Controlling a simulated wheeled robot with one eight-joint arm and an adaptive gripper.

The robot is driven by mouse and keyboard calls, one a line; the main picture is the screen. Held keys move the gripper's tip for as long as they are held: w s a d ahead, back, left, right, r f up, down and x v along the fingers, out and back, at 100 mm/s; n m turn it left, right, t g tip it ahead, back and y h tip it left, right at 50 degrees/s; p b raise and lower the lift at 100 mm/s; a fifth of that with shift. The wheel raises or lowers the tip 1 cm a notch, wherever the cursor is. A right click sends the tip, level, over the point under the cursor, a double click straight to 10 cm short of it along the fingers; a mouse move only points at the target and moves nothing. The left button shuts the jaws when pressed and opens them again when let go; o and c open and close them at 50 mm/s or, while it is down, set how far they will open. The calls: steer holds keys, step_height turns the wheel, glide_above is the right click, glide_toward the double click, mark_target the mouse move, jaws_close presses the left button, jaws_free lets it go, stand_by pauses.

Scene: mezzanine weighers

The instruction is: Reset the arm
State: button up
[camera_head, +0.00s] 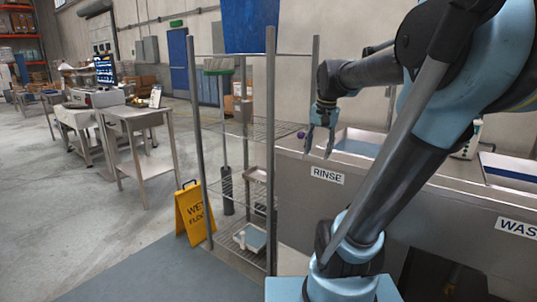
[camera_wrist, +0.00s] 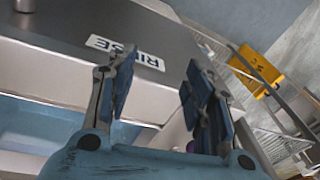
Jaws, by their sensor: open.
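My gripper (camera_head: 320,143) hangs at the end of my blue and black arm, in front of the sink unit near the RINSE label. In the wrist view my gripper (camera_wrist: 158,95) shows two fingers spread apart with nothing between them. The RINSE label (camera_head: 328,175) is on the metal sink front, just below the fingers in the head view. It also shows in the wrist view (camera_wrist: 124,52), upside down beyond the left finger. A small purple thing (camera_head: 301,134) is beside the fingers; I cannot tell what it is.
A wire shelf rack (camera_head: 270,180) stands left of the sink. A blue bin (camera_head: 250,25) is on top of it. A yellow wet floor sign (camera_head: 194,213) stands at its foot. A steel table (camera_head: 135,113) is farther left. Open floor (camera_head: 90,220) lies at the left.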

steer(key=s+d+f+n, duration=0.1)
steer(key=s+f+n, duration=0.4)
steer(key=s+f, duration=1.1)
step_height(320, 180, down, 3)
steer(key=shift+d+r+h, duration=0.2)
steer(key=shift+d+h, duration=0.15)
steer(key=shift+h, duration=0.05)
steer(key=shift+w+f, duration=0.2)
steer(key=shift+w, duration=0.15)
steer(key=shift+c, duration=0.2)
